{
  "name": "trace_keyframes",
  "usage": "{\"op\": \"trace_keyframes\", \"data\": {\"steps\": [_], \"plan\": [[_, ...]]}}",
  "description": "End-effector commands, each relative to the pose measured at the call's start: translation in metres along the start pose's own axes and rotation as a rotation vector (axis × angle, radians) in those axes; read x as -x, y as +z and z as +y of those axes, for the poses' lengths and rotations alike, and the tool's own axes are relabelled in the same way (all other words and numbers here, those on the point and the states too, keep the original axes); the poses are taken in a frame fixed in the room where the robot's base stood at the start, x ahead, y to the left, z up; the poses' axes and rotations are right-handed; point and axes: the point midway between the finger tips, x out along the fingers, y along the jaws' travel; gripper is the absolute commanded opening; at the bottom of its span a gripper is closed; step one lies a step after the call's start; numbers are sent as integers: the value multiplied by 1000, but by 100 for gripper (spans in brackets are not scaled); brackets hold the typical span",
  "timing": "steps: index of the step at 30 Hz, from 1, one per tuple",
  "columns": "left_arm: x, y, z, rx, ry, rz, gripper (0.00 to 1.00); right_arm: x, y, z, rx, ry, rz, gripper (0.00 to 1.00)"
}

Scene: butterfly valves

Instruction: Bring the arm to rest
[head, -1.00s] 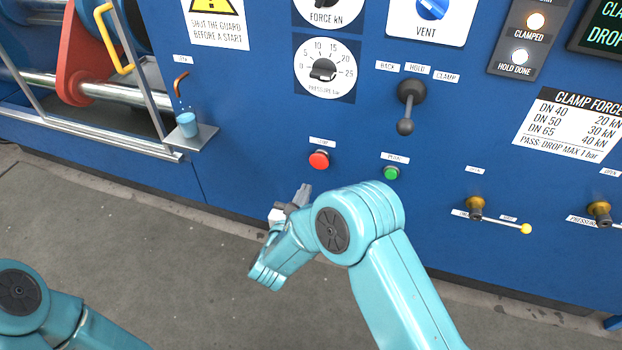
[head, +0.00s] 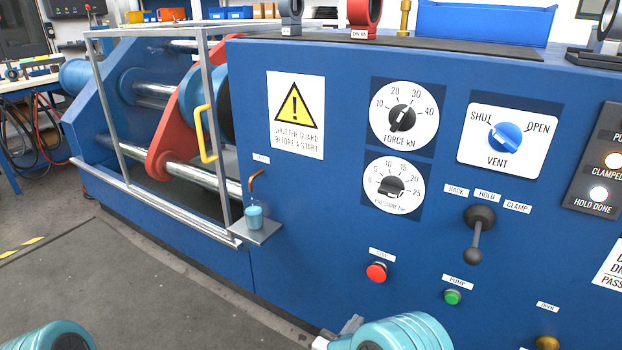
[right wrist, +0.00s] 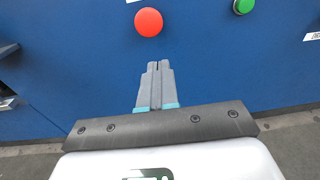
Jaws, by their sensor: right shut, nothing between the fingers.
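My right gripper (head: 351,324) shows only in small part at the bottom edge of the head view, beside my teal right arm. In the right wrist view its two grey fingers (right wrist: 158,66) are together with nothing between them. They point at the blue panel (right wrist: 70,75), below the red button (right wrist: 149,22), and appear apart from it. The red button (head: 376,272) and the green pump button (head: 452,297) also show in the head view. A teal part of my left arm is at the lower left; its gripper is out of view.
The blue machine (head: 330,230) fills the head view's middle and right. A small shelf (head: 256,232) with a blue cup (head: 254,216) juts out left. A black lever (head: 478,235) hangs below the vent knob (head: 504,137). The grey floor (head: 130,290) at left is clear.

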Motion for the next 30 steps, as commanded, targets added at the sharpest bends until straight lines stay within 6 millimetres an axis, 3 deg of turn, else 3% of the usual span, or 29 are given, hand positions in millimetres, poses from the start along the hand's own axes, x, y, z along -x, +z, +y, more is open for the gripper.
{"op": "trace_keyframes", "data": {"steps": [4,7,11,13,16,19,24,29,30], "plan": [[0,0,0,0,0,0,77,0,-64,-61,-4,-185,296,0],[0,0,0,0,0,0,77,27,-120,-118,-63,-392,582,0],[0,0,0,0,0,0,77,98,-177,-179,-242,-734,945,0],[0,0,0,0,0,0,77,150,-197,-196,-417,-972,1129,0],[0,0,0,0,0,0,77,212,-208,-192,-742,-1320,1298,0],[0,0,0,0,0,0,77,239,-208,-173,-1083,-1607,1332,0],[0,0,0,0,0,0,77,232,-204,-151,-1613,-1937,1174,0],[0,0,0,0,0,0,77,200,-204,-158,-2061,-2104,849,0],[10,0,4,0,0,-1,77,195,-193,-162,-2125,-2116,787,0]]}}
